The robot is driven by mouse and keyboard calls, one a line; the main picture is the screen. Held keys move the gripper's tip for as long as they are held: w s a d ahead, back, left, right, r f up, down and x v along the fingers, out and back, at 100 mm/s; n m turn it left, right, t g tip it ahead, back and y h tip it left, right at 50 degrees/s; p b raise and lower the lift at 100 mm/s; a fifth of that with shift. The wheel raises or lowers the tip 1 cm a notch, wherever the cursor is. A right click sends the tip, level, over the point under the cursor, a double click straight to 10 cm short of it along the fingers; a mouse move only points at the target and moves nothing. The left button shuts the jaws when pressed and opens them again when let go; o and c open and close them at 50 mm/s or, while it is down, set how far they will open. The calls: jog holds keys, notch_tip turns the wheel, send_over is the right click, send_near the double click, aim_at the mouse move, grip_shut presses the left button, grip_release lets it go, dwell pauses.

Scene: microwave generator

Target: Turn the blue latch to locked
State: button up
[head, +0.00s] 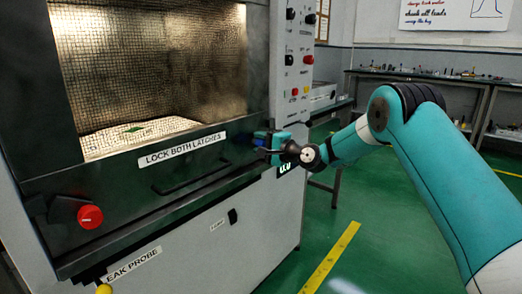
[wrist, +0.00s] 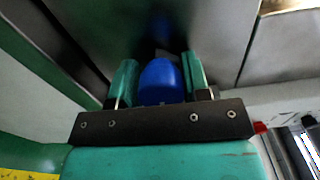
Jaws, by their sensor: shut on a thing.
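The blue latch (wrist: 161,82) sits between the two teal fingers of my gripper (wrist: 160,84) in the wrist view. The fingers are shut on its rounded blue knob. In the head view my gripper (head: 272,147) is at the right end of the dark door's lower edge, and a bit of the blue latch (head: 260,137) shows there. The latch's base is mostly hidden by the gripper, so I cannot tell its turn angle. A red latch (head: 90,216) is on the left of the same dark panel.
The microwave cabinet's dark door (head: 205,150) carries a "LOCK BOTH LATCHES" label (head: 182,149) and a handle below it. A control panel (head: 296,50) stands to the right. A workbench (head: 430,78) is behind. Green floor at the right is mostly open.

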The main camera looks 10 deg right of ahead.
jog(key=n+b, duration=0.5)
jog(key=n, duration=0.2)
jog(key=shift+f, duration=0.2)
jog(key=shift+o, duration=0.2)
jog(key=shift+r+n+b, duration=0.15)
jog(key=shift+n+b, duration=0.95)
jog(key=shift+r, duration=0.1)
jog(key=shift+r+n, duration=0.25)
jog(key=shift+n, duration=0.05)
jog(key=o, duration=0.8)
jog(key=shift+f, duration=0.1)
jog(key=shift+d+f, duration=0.1)
